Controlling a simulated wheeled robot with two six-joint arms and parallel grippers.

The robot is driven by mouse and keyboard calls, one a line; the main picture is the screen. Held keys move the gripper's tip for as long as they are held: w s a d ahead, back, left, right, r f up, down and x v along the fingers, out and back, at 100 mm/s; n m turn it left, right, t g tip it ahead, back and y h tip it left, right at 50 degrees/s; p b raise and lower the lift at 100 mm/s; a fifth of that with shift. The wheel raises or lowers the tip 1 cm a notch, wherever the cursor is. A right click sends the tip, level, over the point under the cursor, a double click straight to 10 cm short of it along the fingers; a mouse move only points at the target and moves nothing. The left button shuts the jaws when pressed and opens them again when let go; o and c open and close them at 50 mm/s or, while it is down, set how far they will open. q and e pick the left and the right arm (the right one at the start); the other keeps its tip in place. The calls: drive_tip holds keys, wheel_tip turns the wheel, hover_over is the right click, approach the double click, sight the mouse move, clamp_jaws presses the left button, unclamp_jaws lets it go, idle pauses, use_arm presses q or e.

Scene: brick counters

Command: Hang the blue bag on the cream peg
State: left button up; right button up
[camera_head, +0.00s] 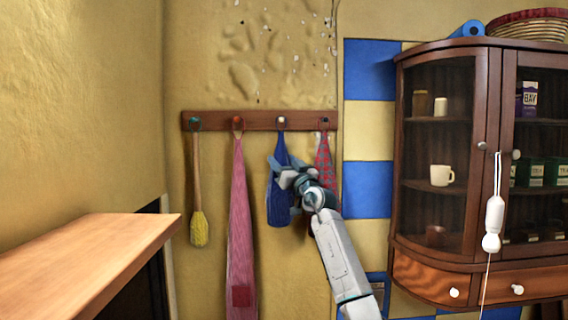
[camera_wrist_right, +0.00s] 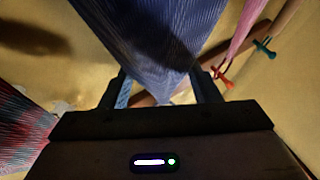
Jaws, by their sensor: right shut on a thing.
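The blue bag (camera_head: 279,205) hangs in front of the wooden peg rail (camera_head: 262,121), its narrow top at the cream peg (camera_head: 281,121). My right gripper (camera_head: 283,174) is at the bag's upper part and shut on it. In the right wrist view the blue cloth (camera_wrist_right: 150,35) runs between the two fingers (camera_wrist_right: 163,88). Whether its loop is around the cream peg or only in front of it, I cannot tell. My left gripper is not in view.
A yellow brush (camera_head: 199,225) hangs on the teal peg, a pink striped cloth (camera_head: 240,220) on the red peg, and a red checked cloth (camera_head: 324,155) just right of the bag. A glass cabinet (camera_head: 440,60) stands at right. A wooden counter (camera_head: 90,250) is at lower left.

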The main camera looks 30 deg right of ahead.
drive_tip(key=o, duration=1.1)
drive_tip(key=shift+s, duration=0.1)
drive_tip(key=shift+s+f, duration=0.15)
drive_tip(key=shift+f, duration=0.1)
drive_tip(key=b+v, duration=0.5)
drive_tip(key=shift+s+f, duration=0.15)
drive_tip(key=shift+f, duration=0.05)
drive_tip(key=b+v, duration=0.2)
drive_tip(key=b, duration=0.7)
drive_tip(key=b+v, duration=0.2)
drive_tip(key=b, duration=0.7)
drive_tip(key=shift+s+b, duration=0.35)
drive_tip(key=shift+s, duration=0.1)
